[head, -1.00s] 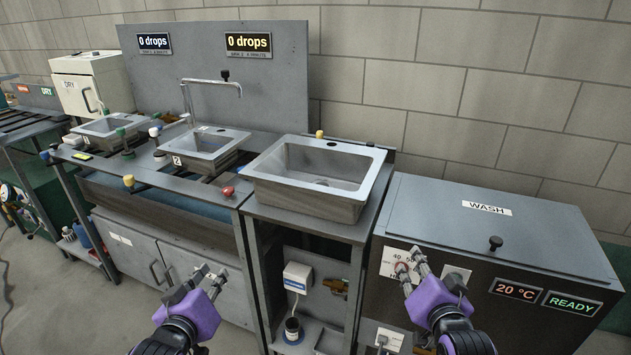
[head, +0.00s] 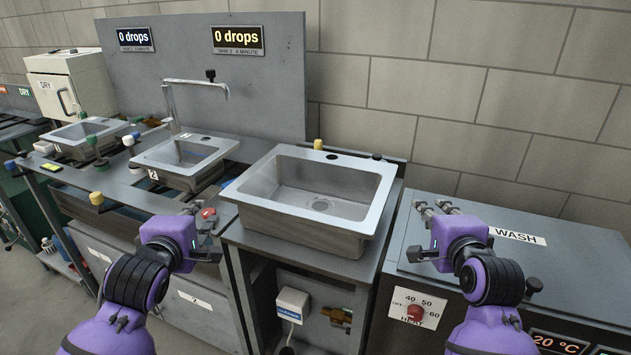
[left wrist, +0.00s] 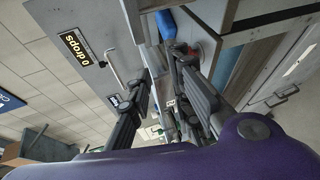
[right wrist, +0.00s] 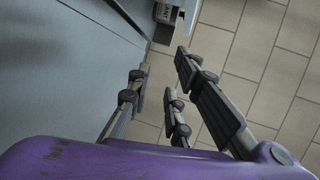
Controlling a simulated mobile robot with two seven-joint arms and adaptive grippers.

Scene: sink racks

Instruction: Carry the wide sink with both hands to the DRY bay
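The wide sink (head: 310,222) is a grey steel basin with a broad rim, sitting level on a stand in the middle of the head view. It looks empty. My left gripper (head: 203,213) is open and empty, left of the sink and apart from it, beside a red knob. Its spread fingers show in the left wrist view (left wrist: 157,66). My right gripper (head: 436,207) is open and empty, right of the sink and apart from it, above the wash unit. Its spread fingers show in the right wrist view (right wrist: 160,65). DRY labels show at the far left, one on a white cabinet (head: 88,82).
The wash unit (head: 540,262) stands at the right. Two smaller sinks, one marked 2 (head: 165,157) and one further left (head: 75,140), sit in the rack at left. A tap (head: 197,84) and a grey panel (head: 280,80) rise behind. A yellow knob (head: 318,144) is behind the wide sink.

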